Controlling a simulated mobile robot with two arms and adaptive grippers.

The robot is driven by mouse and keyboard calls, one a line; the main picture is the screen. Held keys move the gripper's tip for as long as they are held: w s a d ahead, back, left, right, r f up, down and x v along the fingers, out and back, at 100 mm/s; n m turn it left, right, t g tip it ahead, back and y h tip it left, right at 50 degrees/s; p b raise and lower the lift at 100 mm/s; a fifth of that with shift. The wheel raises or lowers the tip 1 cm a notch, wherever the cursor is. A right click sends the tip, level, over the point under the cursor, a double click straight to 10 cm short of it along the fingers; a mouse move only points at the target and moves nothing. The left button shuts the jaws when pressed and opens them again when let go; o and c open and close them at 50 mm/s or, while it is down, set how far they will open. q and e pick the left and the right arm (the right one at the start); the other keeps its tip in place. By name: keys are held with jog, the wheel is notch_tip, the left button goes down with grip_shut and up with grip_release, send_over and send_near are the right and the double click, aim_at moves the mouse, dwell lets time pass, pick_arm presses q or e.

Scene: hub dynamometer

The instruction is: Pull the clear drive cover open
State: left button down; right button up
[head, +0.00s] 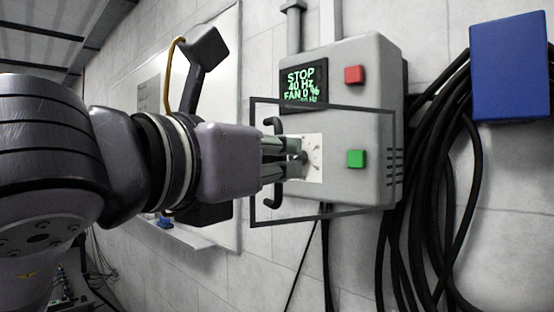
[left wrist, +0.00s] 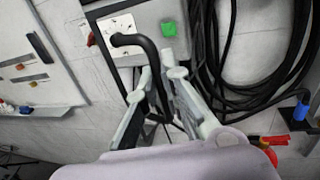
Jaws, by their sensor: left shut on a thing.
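The grey drive box (head: 346,120) is on the wall, with a lit screen, a red button and a green button (head: 356,158). The clear drive cover (head: 321,103) shows as a dark frame over the lower part of the box. Its left edge stands out past the box's left side, so it looks angled away from the face. My left gripper (head: 283,158) is shut on the cover's black handle (head: 273,125). In the left wrist view, the handle (left wrist: 136,42) runs down between the fingers (left wrist: 156,85). My right gripper is not in view.
A white plate with a dial (head: 313,153) lies behind the cover. A whiteboard (head: 222,60) is on the wall to the left. Thin cables hang below the drive box.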

pick_arm(q)
jog(key=c, duration=2)
grip_release()
jog(key=v, duration=1.2)
